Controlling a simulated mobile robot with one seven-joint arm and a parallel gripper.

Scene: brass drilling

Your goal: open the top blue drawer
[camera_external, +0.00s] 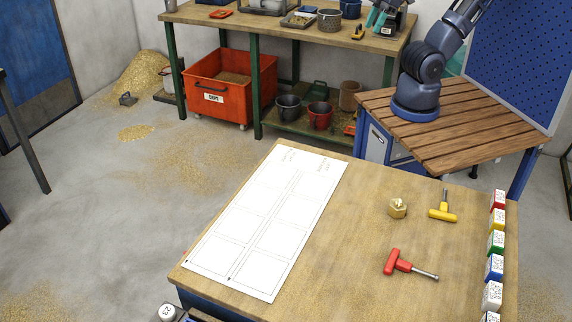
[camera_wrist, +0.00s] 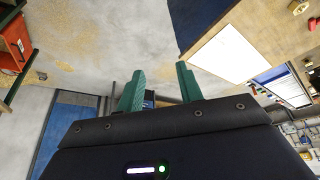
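A blue cabinet front (camera_external: 374,151) shows under the left edge of the slatted wooden table. It bears a pale handle near its top and looks shut; its lower part is hidden by the workbench in front. I cannot tell single drawers apart there. My gripper (camera_wrist: 160,69) is open and empty in the wrist view, its two teal fingers apart over the floor. Teal fingers that look like mine also show at the top edge of the external view, above the back bench and away from the blue cabinet.
The front workbench (camera_external: 365,235) holds a white sheet (camera_external: 268,215), a brass part (camera_external: 397,208), a yellow-handled tool (camera_external: 442,212), a red-handled tool (camera_external: 398,263) and several coloured blocks at right. A red bin (camera_external: 222,92) stands under the back bench. Floor at left is mostly clear.

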